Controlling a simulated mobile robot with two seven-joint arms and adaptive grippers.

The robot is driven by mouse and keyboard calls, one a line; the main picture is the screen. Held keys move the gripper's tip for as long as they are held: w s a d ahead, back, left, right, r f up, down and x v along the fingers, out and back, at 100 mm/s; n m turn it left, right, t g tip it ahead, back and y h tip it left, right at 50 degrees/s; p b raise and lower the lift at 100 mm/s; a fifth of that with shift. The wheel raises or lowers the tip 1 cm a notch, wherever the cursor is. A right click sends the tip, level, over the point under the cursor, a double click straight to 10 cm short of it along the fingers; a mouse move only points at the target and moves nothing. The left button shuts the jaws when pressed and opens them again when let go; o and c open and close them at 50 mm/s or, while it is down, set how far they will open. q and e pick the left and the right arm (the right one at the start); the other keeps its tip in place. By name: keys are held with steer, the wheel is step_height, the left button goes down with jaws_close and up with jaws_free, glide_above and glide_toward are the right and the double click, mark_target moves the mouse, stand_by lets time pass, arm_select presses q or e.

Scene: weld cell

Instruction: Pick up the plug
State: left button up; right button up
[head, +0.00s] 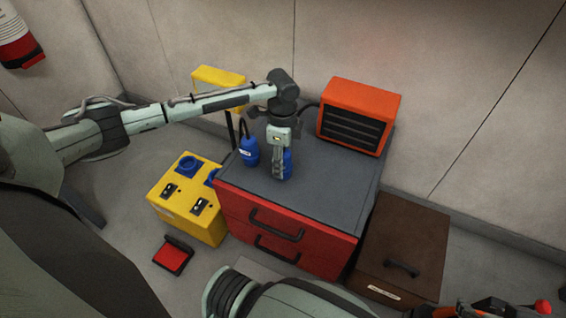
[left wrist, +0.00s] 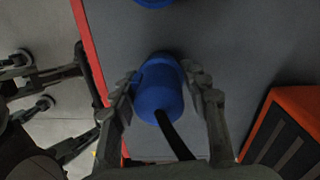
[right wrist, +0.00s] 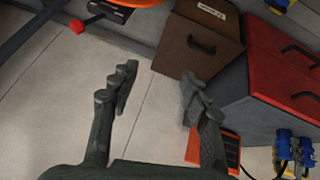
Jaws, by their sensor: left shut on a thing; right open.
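A blue plug (head: 286,163) with a black cable is between the fingers of my left gripper (head: 279,166), over the grey top of the red drawer cabinet. In the left wrist view the plug (left wrist: 158,92) fills the space between both fingers, and its cable runs toward the wrist. I cannot tell whether the plug touches the cabinet top. A second blue plug-like piece (head: 249,150) stands to the left, near the cabinet's edge. My right gripper (right wrist: 158,92) is open and empty, above the floor in the right wrist view.
The red cabinet (head: 318,246) carries an orange slatted box (head: 357,115) at its back right. A yellow box (head: 172,206) with blue sockets stands left of it, a brown drawer box (head: 405,238) right. A small red item (head: 172,258) lies on the floor.

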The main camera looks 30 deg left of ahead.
arm_select(q)
steer(key=c, duration=0.4)
steer(key=shift+o, duration=0.2)
steer(key=shift+r, duration=0.1)
